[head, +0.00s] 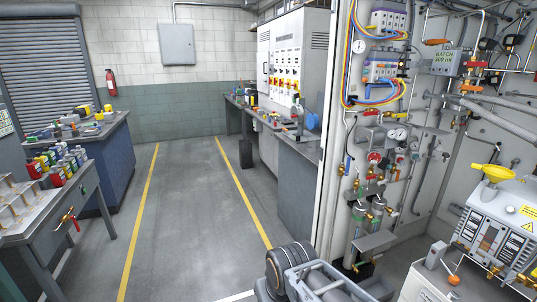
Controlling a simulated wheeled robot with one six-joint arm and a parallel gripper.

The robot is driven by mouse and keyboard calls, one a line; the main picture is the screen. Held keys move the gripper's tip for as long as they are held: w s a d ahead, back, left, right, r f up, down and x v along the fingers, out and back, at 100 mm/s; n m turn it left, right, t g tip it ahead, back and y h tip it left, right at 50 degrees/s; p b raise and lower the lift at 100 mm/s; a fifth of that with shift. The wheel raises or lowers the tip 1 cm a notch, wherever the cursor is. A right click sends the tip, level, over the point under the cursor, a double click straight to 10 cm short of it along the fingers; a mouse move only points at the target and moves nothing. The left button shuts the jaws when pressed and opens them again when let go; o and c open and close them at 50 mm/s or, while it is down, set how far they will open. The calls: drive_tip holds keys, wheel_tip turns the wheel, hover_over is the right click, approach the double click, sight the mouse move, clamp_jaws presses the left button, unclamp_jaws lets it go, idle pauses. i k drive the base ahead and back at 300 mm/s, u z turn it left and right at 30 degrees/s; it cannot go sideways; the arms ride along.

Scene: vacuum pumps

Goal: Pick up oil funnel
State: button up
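My gripper does not show in this view.
A panel of pipes, gauges and valves (385,150) fills the right side. A white box with an orange knob (428,277) stands below the pump unit. Open floor (190,215) lies between yellow lines.

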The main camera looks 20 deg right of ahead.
sight(489, 177)
drive_tip(key=z, duration=0.2)
drive_tip(key=i, duration=1.7)
drive_tip(key=z, duration=1.4)
drive_tip(key=i, duration=0.9)
drive_tip(key=z, duration=1.05)
